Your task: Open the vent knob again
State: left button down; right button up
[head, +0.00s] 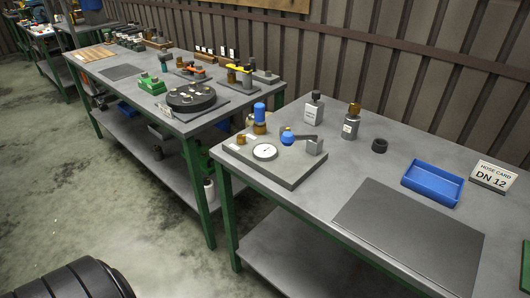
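A square grey block (289,172) stands at the near left corner of the closer table. It carries a round white gauge (265,152), a blue capped cylinder on a brown base (259,117), and a blue ball-shaped knob (287,137) beside a dark lever and a grey post (314,147). I cannot tell for certain which blue part is the vent knob, or whether it is open or closed. Neither of my grippers is in view.
A second table (185,125) with fittings stands left, across a gap.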

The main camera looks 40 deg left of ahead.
aim_at(241, 138)
jog(key=u, duration=1.35)
